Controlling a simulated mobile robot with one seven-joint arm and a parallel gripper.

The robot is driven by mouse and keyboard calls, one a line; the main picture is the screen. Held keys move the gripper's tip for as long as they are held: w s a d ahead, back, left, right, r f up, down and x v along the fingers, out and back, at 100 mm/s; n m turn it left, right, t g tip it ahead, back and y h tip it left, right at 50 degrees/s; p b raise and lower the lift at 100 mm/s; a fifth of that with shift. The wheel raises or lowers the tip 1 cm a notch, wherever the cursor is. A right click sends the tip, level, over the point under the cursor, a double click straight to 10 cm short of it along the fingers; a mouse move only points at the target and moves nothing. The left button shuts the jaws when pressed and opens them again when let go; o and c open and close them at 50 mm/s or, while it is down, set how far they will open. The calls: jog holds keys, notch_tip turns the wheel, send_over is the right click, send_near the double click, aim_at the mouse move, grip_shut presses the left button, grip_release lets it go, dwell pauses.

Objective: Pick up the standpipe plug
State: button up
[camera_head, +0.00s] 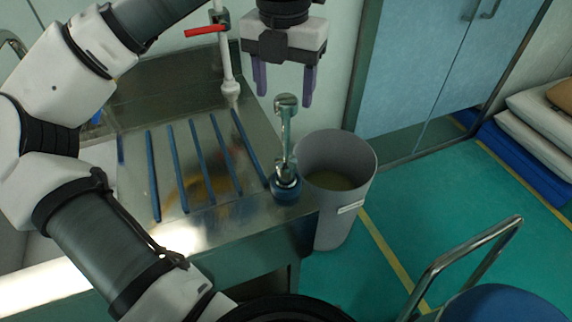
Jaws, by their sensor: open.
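What looks like the standpipe plug (286,185) stands upright at the right front corner of the metal counter. It has a dark blue round base and a shiny metal stem with a wider head on top. My gripper (283,88) points down with its two purple fingers apart and nothing between them. In the picture, the fingertips are on either side of the plug's head, just above it. I cannot tell from this one view how far apart in depth they are.
The metal counter (225,215) carries several blue strips. A grey bin (345,165) stands right beside the plug's corner. A white pipe with a red-handled valve (207,31) rises behind. A metal rail (470,255) is at lower right. Green floor is open beyond the bin.

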aim_at(286, 114)
jog(key=shift+s+d+f+p, duration=0.1)
jog(key=shift+f+p, duration=0.4)
jog(key=shift+f, duration=0.95)
jog(key=shift+d+f+p, duration=0.1)
jog(key=shift+f+p, duration=0.35)
jog(key=shift+f, duration=0.95)
grip_shut()
